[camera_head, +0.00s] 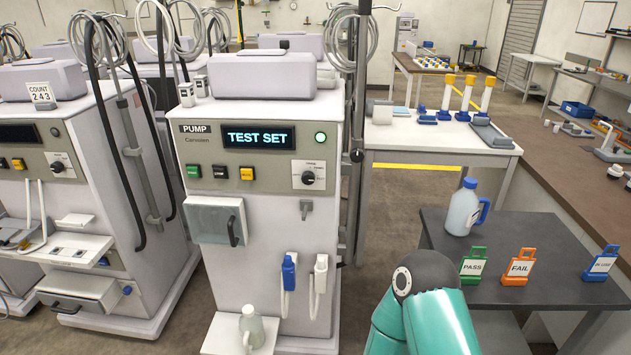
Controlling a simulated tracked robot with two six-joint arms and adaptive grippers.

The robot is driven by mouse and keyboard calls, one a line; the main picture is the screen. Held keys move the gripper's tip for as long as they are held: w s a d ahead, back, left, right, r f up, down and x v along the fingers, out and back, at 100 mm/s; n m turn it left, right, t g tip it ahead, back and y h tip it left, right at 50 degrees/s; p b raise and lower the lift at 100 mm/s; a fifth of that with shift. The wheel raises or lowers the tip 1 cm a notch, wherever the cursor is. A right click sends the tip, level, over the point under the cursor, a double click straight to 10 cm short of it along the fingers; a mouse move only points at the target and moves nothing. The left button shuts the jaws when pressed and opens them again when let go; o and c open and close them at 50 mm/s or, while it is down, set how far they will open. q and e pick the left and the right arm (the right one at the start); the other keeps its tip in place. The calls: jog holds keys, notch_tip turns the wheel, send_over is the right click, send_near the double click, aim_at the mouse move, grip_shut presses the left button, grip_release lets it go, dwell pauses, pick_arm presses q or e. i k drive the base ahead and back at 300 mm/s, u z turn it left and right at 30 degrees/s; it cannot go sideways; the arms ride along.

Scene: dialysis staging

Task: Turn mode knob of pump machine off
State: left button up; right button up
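The pump machine (265,194) stands in the middle, a tall pale cabinet with a "PUMP" label and a display (259,137) reading "TEST SET". Its black mode knob (308,177) sits on a white dial plate at the right of the front panel. The knob's exact pointing direction is too small to tell. A lit green round lamp (320,137) is above it. A teal and black part of one of my arms shows at the bottom right, below and right of the knob, apart from the machine. Neither gripper's fingers are in view.
A dark table (520,235) at the right bears a jug (464,208) and PASS (473,266), FAIL (519,267) and blue tags. Another machine (75,150) stands close at the left. A jug (250,328) sits on the pump's base. A pole with hoses rises at the pump's right edge.

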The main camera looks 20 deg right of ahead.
aim_at(309, 176)
jog(key=i, duration=0.85)
jog(key=u, duration=0.05)
